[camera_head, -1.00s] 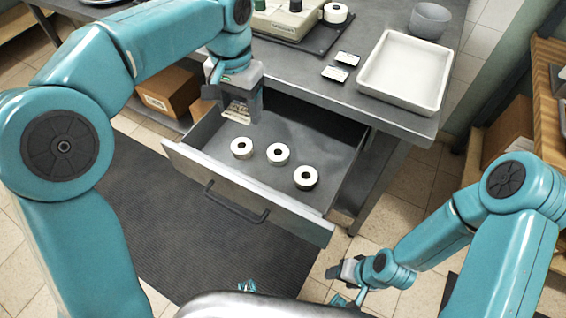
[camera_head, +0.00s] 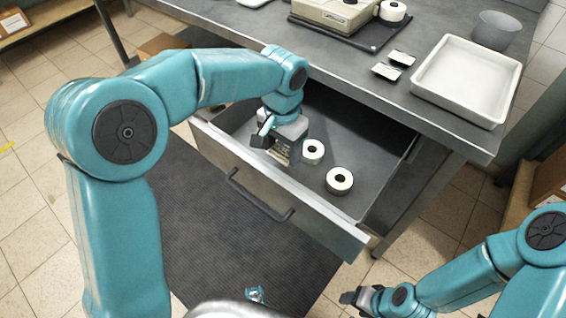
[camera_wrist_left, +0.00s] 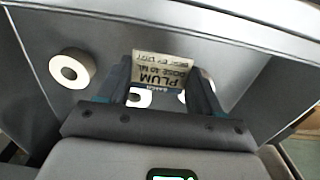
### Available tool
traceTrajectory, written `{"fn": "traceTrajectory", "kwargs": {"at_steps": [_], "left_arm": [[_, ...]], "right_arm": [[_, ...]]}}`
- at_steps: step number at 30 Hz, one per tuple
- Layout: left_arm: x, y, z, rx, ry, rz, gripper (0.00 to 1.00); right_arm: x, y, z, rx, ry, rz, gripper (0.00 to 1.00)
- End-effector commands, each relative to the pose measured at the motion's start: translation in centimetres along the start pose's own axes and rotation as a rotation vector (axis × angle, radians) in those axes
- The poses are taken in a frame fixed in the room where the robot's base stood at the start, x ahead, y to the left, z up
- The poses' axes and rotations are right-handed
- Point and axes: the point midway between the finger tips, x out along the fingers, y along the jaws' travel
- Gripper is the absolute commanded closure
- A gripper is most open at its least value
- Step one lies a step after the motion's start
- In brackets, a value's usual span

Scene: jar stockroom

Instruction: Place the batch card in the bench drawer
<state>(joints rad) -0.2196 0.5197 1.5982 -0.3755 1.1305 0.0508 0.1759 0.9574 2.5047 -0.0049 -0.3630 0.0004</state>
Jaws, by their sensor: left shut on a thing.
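My left gripper (camera_head: 282,152) is over the open bench drawer (camera_head: 375,152), close to its front panel. It is shut on the batch card (camera_wrist_left: 163,72), a small pale card with dark print reading PLUM, which shows between the fingers in the left wrist view. In the head view the gripper largely hides the card. I cannot tell whether the card touches the drawer floor. My right gripper (camera_head: 362,298) is low at the right, away from the drawer; its jaws are too small to read.
White rolls with dark centres (camera_head: 313,152) (camera_head: 340,180) lie in the drawer near the gripper; one more shows in the left wrist view (camera_wrist_left: 70,68). On the bench are a white tray (camera_head: 462,112), a grey bowl (camera_head: 497,29) and small dark-and-white cards (camera_head: 387,72). The drawer's right part is clear.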

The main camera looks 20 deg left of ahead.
Motion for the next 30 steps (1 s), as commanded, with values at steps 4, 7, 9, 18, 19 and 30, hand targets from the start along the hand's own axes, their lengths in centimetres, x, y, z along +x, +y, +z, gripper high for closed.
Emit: {"fn": "traceTrajectory", "kwargs": {"at_steps": [4, 7, 9, 18, 19, 30], "left_arm": [[3.2, 0.0, 0.1, 0.000, -0.006, 0.002, 0.65], [4.7, 0.0, 0.1, -0.001, -0.003, 0.001, 0.65], [5.2, 0.0, 0.1, 0.000, -0.003, 0.000, 0.65], [5.3, 0.0, 0.0, 0.000, -0.002, 0.000, 0.65], [5.4, 0.0, 0.0, 0.000, -0.002, 0.000, 0.65], [5.4, 0.0, 0.0, 0.000, -0.002, 0.000, 0.10]], "right_arm": [[0.9, 0.3, 0.0, 0.000, 0.000, 0.000, 0.41], [1.2, 0.4, 0.0, 0.000, 0.000, 0.000, 0.41], [1.2, 0.5, 0.0, 0.000, 0.000, 0.000, 0.41], [1.2, 0.5, 0.0, 0.000, 0.000, 0.000, 0.41], [1.3, 0.5, 0.0, 0.000, 0.000, 0.000, 0.41], [1.3, 0.5, 0.0, 0.000, 0.000, 0.000, 0.41]]}}
